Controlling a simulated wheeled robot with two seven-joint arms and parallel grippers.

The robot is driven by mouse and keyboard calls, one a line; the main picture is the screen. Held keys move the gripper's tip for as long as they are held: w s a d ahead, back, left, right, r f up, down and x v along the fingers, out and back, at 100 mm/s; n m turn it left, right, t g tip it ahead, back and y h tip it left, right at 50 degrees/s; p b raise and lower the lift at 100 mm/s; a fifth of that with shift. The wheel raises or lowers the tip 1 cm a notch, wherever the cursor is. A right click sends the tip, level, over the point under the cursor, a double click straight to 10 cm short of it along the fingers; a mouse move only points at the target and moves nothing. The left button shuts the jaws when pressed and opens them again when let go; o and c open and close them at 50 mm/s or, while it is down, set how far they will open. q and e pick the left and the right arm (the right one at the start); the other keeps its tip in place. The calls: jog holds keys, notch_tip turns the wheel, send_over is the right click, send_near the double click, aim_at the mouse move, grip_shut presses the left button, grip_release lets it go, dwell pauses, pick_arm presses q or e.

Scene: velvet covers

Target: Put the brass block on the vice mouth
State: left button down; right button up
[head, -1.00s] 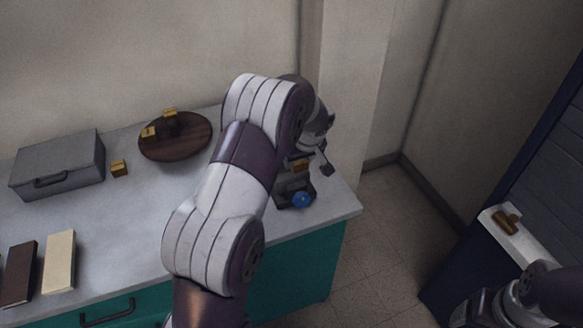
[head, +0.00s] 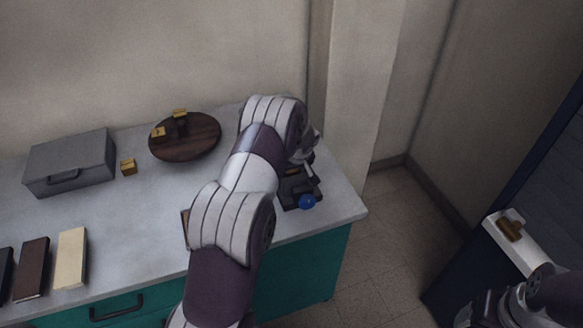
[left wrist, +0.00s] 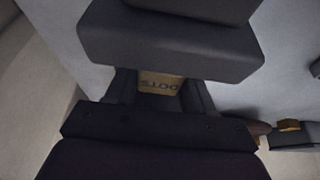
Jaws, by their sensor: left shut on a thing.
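My left gripper (left wrist: 158,98) is shut on a brass block (left wrist: 158,82) with dark lettering, which shows between the fingers in the left wrist view. In the head view this gripper (head: 303,165) is above the dark vice (head: 290,192) at the counter's right end. The vice has a blue knob (head: 307,202) at its front. A broad dark grey part, apparently the vice, lies just beyond the block in the left wrist view (left wrist: 170,45). Whether the block touches it I cannot tell. My right gripper (head: 480,307) shows only partly at the lower right.
A round wooden board (head: 200,147) carries brass-coloured blocks (head: 158,132). Another small block (head: 128,167) stands beside a grey case (head: 70,162). Dark and cream slabs (head: 71,258) lie at front left. A white ledge (head: 520,252) holds a brown item (head: 509,229).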

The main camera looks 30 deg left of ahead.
pick_arm(q)
jog(key=shift+c, duration=2)
grip_release()
jog(key=shift+f, duration=0.1)
